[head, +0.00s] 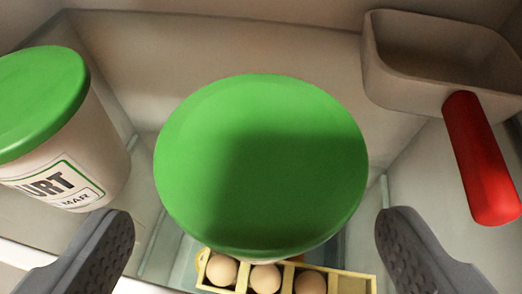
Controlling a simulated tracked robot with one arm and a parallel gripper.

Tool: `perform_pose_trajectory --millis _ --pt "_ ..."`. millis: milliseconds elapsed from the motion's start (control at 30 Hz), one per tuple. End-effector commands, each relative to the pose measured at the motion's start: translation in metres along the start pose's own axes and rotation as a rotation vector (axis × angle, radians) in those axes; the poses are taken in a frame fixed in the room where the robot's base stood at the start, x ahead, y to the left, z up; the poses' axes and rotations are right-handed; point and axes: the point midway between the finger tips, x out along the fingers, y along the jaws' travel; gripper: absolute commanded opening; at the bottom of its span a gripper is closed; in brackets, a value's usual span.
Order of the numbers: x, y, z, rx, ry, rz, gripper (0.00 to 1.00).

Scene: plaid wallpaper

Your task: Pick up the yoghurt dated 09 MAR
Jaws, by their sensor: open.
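A tub with a green lid (260,165) stands in the middle of the head view, seen from above. Its side is almost wholly hidden under the lid, so no date on it shows. A second white yoghurt tub (108,150) with a green lid stands at the left. Its label reads "URT" and "MAR"; the day number cannot be read. My gripper (255,250) is open and empty, with one grey finger at the lower left and one at the lower right. The middle tub's lid lies between and beyond the fingertips, apart from both.
A beige pan (400,85) with a red handle (482,160) is at the upper right, its handle pointing down toward the right finger. A yellow egg holder (350,284) with several eggs sits lower down, below the middle tub. Pale walls close in the back.

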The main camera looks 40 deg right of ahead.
Motion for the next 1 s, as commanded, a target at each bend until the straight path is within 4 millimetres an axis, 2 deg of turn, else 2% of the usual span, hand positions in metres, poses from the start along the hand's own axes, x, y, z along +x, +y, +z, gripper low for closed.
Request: perform_pose_trajectory --millis 167,433,700,900,1000 --pt "0.013 0.001 -0.001 0.002 0.002 0.001 0.83" --pt "0.049 0.002 0.0 0.0 -0.002 -0.001 0.83" --pt "0.051 0.001 -0.003 0.001 0.0 -0.002 0.83" --pt "0.051 0.001 -0.003 0.001 0.0 -0.002 0.3" --pt "0.051 0.001 -0.003 0.0 0.0 -0.002 0.3"
